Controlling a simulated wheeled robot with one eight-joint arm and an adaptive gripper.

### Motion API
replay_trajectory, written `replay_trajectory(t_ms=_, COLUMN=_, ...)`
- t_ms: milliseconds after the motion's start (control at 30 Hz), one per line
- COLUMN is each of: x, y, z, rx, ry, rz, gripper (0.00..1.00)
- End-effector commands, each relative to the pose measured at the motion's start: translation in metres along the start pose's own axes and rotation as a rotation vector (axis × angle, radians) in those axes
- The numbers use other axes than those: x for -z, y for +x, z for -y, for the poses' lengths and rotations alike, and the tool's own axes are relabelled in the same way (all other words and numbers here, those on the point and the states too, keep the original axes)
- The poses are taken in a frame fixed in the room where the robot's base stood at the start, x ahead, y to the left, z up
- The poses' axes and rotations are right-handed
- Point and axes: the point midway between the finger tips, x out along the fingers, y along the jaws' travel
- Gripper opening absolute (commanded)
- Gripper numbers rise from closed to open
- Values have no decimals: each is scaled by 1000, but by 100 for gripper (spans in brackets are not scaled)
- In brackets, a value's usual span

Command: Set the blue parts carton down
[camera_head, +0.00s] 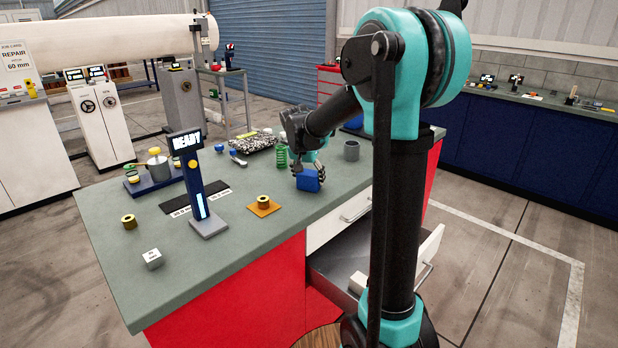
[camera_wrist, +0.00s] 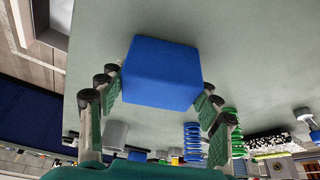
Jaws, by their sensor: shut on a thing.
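The blue parts carton (camera_head: 309,182) is a small plain blue block over the grey-green worktop (camera_head: 290,235), toward its right side. It fills the upper middle of the wrist view (camera_wrist: 162,75). My gripper (camera_head: 306,171) reaches down to it from above and is shut on it. In the wrist view my gripper (camera_wrist: 162,92) has a finger on each side of the carton. I cannot tell whether the carton's underside touches the worktop.
A grey cup (camera_head: 351,150) and a green spring (camera_head: 281,157) stand near the carton. An open drawer (camera_head: 385,258) juts from the front. The worktop around the carton's front is bare.

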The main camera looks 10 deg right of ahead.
Motion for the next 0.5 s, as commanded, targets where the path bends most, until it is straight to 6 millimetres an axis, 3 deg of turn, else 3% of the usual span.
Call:
replay_trajectory(t_ms=67, x=-1, y=2, z=0, rx=0, ry=0, rz=0, gripper=28)
replay_trajectory(t_ms=100, x=-1, y=2, z=0, rx=0, ry=0, rz=0, gripper=66)
replay_trajectory(t_ms=200, x=-1, y=2, z=0, rx=0, ry=0, rz=0, gripper=79)
replay_trajectory(t_ms=267, x=-1, y=2, z=0, rx=0, ry=0, rz=0, gripper=85)
replay_trajectory(t_ms=500, x=-1, y=2, z=0, rx=0, ry=0, rz=0, gripper=85)
